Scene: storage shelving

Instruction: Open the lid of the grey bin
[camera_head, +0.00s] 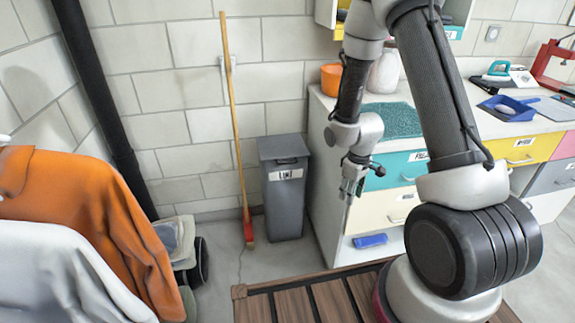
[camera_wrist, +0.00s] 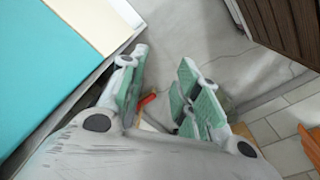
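The grey bin (camera_head: 284,205) stands on the floor against the back wall, left of the cabinet. Its darker grey lid (camera_head: 283,147) lies shut on top, and a white label is on the front. My gripper (camera_head: 349,193) is to the right of the bin and nearer the camera, in front of the cabinet drawers, apart from the lid. In the wrist view, my gripper (camera_wrist: 160,72) has its two green-padded fingers spread, with floor showing between them and nothing held. I cannot make out the bin in the wrist view.
A broom (camera_head: 233,120) leans on the wall just left of the bin. The cabinet (camera_head: 325,190) stands close on the right. A wooden slatted platform (camera_head: 300,302) lies in front. Hanging clothes (camera_head: 95,215) fill the left. Bare floor lies before the bin.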

